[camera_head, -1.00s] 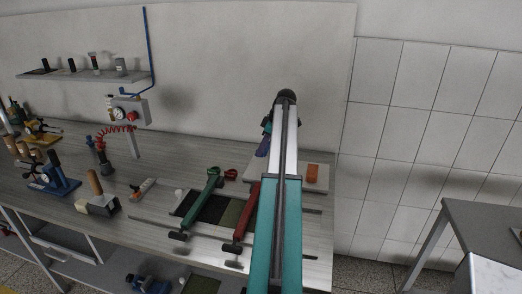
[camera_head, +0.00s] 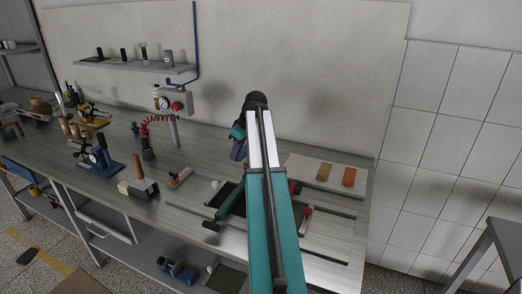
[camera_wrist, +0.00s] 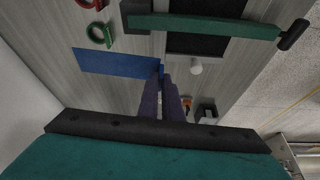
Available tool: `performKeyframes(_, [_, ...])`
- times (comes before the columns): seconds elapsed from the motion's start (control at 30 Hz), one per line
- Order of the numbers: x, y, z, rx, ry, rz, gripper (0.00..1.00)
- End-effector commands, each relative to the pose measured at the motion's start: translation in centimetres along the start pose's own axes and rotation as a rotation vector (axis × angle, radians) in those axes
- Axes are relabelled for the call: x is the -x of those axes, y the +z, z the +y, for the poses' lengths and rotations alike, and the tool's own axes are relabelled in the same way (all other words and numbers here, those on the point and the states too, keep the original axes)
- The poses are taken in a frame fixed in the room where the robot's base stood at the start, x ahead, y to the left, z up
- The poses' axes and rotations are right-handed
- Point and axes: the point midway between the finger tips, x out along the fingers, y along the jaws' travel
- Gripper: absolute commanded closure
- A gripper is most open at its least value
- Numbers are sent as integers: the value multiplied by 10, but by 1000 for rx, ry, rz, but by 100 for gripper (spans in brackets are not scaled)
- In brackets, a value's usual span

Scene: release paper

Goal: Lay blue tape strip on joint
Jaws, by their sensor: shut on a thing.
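My gripper (camera_wrist: 164,75) is shut on the right end of a flat blue tape strip (camera_wrist: 112,63), which stretches to the left in the wrist view, above the grey bench top. In the head view my purple fingers (camera_head: 238,150) show beyond the arm; the strip cannot be made out there. A dark sheet (camera_wrist: 202,43) lies under a green clamp (camera_wrist: 205,25), ahead of the fingers and to their right. The green clamp also shows in the head view (camera_head: 229,202), left of my arm. The joint itself cannot be made out; my arm covers much of that area.
A green ring (camera_wrist: 99,36) lies close to the strip. A white knob (camera_wrist: 196,66) is right of the fingers. A wooden-handled tool (camera_head: 142,185) stands left on the bench.

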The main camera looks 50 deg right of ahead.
Motion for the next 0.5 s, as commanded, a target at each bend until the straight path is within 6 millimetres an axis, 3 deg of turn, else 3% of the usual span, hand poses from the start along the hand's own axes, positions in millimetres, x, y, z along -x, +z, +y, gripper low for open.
performKeyframes(0.03, [-4, -11, -19, -1, 2, 0, 100])
performKeyframes(0.5, [-27, -88, -154, -62, 27, 0, 100])
